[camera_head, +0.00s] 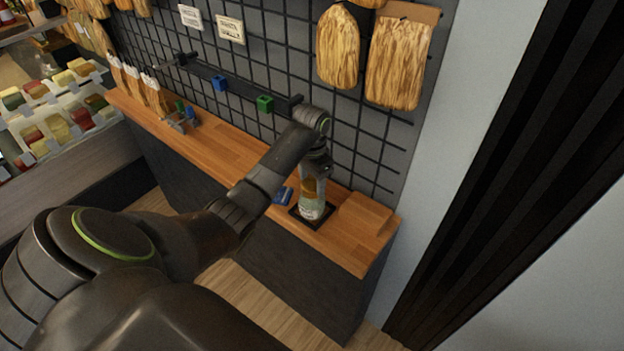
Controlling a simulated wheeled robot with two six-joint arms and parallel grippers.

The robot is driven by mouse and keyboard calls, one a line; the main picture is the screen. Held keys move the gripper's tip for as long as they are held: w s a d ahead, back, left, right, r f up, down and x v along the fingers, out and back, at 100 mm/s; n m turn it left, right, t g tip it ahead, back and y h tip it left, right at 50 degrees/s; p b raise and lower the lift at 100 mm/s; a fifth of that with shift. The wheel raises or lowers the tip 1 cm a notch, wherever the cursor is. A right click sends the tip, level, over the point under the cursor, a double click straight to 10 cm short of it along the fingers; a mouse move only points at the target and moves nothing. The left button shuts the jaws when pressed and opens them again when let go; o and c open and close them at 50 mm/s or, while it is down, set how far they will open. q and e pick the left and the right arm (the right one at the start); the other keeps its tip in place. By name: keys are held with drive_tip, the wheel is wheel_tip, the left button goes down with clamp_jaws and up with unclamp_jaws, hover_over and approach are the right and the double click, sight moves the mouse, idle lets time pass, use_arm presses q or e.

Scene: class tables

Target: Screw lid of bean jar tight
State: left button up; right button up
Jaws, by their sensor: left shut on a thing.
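The bean jar (312,200) is a glass jar with amber and pale contents. It stands upright on a small black mat (299,219) near the right end of the wooden counter. My left arm reaches in from the left, and my left gripper (316,174) points down over the jar's top and is shut on it. The lid is hidden by the gripper, so I cannot tell how it sits. My right gripper is not in view.
A wooden block (364,214) stands just right of the jar on the counter (240,160). A blue item (284,195) lies to its left. A wall grid behind holds wooden boards (338,46). The counter's middle is mostly clear.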

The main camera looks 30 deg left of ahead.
use_arm(q)
drive_tip(key=shift+f, duration=0.6)
idle(0.3)
drive_tip(key=shift+r+m, duration=0.1)
drive_tip(key=shift+m, duration=0.2)
drive_tip(key=m, duration=0.4)
drive_tip(key=shift+m, duration=1.2)
drive_tip(key=shift+w+m, duration=0.1)
drive_tip(key=shift+m, duration=1)
drive_tip(key=m, duration=0.4)
drive_tip(key=shift+m, duration=0.3)
